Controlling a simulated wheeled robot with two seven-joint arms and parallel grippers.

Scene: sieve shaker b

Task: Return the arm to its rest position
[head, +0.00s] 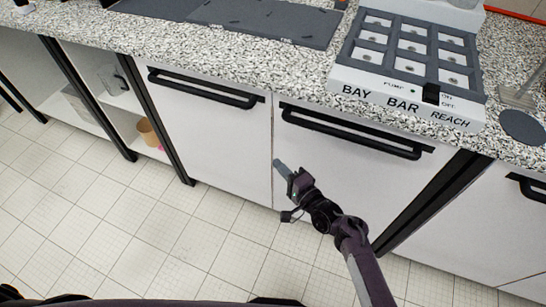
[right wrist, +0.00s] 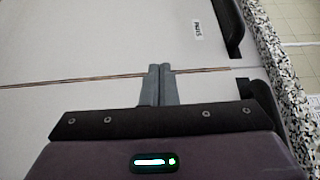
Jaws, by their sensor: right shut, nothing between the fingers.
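My right gripper (head: 280,168) is shut and empty, in front of the white cabinet doors below the counter. In the right wrist view its two grey fingers (right wrist: 159,84) are together, over the seam between two door panels. I cannot tell whether the fingertips touch the door. My right arm (head: 352,240) comes up from the lower right of the head view. My left gripper does not show in either view.
The speckled counter (head: 250,75) carries a white device (head: 400,95) marked BAY BAR REACH, with several square bays, and a dark flat panel (head: 270,20). Black door handles (head: 350,132) stick out below the counter edge. Open shelves (head: 110,90) stand at left. The tiled floor (head: 130,220) is clear.

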